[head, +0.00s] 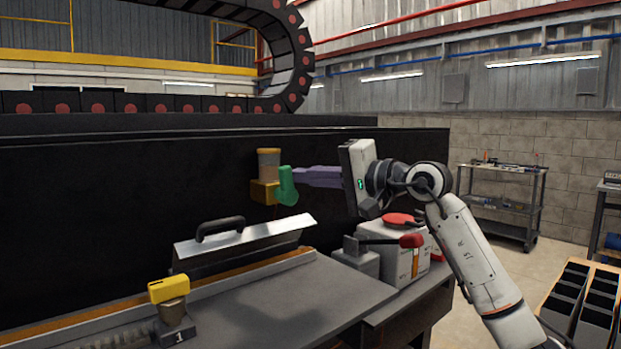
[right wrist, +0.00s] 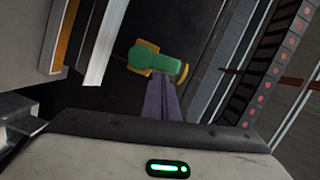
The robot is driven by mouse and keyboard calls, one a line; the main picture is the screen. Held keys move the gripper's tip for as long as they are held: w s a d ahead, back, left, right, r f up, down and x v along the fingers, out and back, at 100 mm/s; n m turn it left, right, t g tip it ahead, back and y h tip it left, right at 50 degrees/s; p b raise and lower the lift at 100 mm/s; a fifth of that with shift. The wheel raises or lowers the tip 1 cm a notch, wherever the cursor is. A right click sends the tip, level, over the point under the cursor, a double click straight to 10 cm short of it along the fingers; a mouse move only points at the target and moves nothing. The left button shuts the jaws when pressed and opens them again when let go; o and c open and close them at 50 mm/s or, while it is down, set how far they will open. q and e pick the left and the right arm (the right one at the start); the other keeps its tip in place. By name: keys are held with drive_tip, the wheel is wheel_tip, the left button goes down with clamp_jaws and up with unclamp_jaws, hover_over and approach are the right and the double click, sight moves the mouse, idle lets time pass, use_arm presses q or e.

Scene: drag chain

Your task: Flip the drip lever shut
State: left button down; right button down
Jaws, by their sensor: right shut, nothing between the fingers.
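The drip lever (head: 288,186) is a green handle on a yellow-brown valve body with an amber cup (head: 268,163) above it, mounted on the black wall. The lever hangs downward beside the valve body in the head view. In the right wrist view the green lever (right wrist: 155,61) lies across the yellow body. My right gripper (head: 296,177) comes in from the right, its purple-grey fingers shut and empty, with the tips at or very near the lever. I cannot tell whether they touch it. My left gripper is not in view.
A grey bench (head: 300,295) carries a metal cover with a black handle (head: 220,228) and a yellow-topped part marked 1 (head: 170,290). A grey box with a red-knobbed lever (head: 410,241) stands below my right gripper. The drag chain (head: 290,60) curves above.

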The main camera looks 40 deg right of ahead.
sight(284, 176)
drive_tip(key=a+n+p, duration=0.1)
drive_tip(key=n, duration=0.1)
drive_tip(key=a+r+n+h+p, duration=0.1)
drive_tip(key=n, duration=0.1)
drive_tip(key=shift+s+g, duration=0.1)
drive_tip(key=shift+g, duration=0.3)
drive_tip(key=shift+a+n+h+p, duration=0.3)
drive_tip(key=shift+a+n+p, duration=0.35)
drive_tip(key=shift+n+p, duration=0.45)
drive_tip(key=shift+a+f+n+h, duration=0.15)
drive_tip(key=shift+a+n+h, duration=0.2)
drive_tip(key=shift+n, duration=0.45)
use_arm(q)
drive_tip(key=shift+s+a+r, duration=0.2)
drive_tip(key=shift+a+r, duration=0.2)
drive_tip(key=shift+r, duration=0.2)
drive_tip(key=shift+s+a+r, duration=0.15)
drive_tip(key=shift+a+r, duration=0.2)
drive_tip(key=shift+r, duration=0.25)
use_arm(e)
drive_tip(key=a+n, duration=0.1)
drive_tip(key=a+f+n+h, duration=0.1)
drive_tip(key=shift+s+f+n+g, duration=0.15)
drive_tip(key=shift+f+n+g, duration=0.15)
drive_tip(key=shift+n, duration=0.1)
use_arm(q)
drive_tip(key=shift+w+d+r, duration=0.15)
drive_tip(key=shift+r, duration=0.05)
use_arm(e)
drive_tip(key=shift+a, duration=0.15)
